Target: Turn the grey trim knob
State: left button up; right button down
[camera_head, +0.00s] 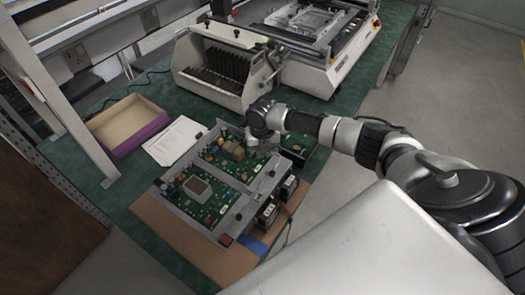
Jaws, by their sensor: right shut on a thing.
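My right gripper (259,143) reaches in from the right and points down at the upper right edge of an open grey device (232,226) with green circuit boards. Its fingers are small and partly hidden by its own body. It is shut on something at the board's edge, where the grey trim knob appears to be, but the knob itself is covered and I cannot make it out. My left gripper is not in view.
The device rests on a brown board (176,235) on the green bench (100,187). Black modules (268,213) sit along its right side. Papers (175,142) and a purple-sided box (130,124) lie left. A slotted machine (219,70) stands behind my gripper.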

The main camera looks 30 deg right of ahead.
dwell(0.5)
jog(key=c, duration=1.1)
grip_release()
notch_tip(320, 180, up, 11)
jog(key=b, duration=0.1)
jog(key=shift+b, duration=0.3)
jog(key=shift+s+f, duration=0.1)
jog(key=shift+f, duration=0.05)
